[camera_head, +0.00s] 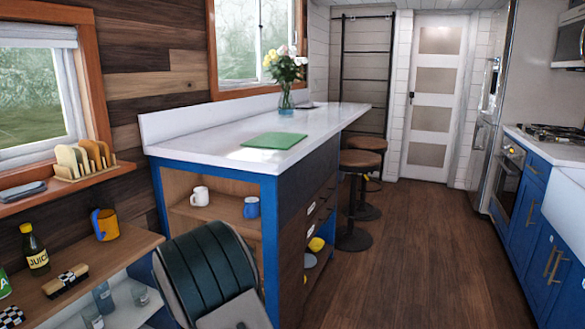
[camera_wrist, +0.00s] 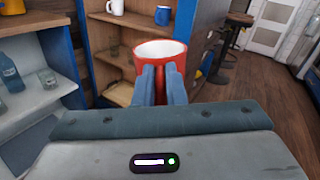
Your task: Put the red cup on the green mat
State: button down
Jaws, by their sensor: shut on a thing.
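In the wrist view, my gripper (camera_wrist: 161,84) is shut on the red cup (camera_wrist: 139,53). The cup has a white inside and looks upright between the fingers, its lower part hidden by them. The cup does not show in the head view, where my arm fills the bottom middle and hides the gripper. The green mat (camera_head: 274,140) lies flat and bare on the white counter top, near its front end. The mat is not in the wrist view.
A vase of flowers (camera_head: 286,100) stands farther back on the counter. A white mug (camera_head: 200,196) and a blue mug (camera_head: 251,207) are on the shelf below. Stools (camera_head: 359,165) line the counter's right side.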

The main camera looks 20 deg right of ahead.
aim_at(263, 143)
jog(key=z, duration=2.2)
jog(key=i, duration=2.25)
jog(key=u, duration=2.9)
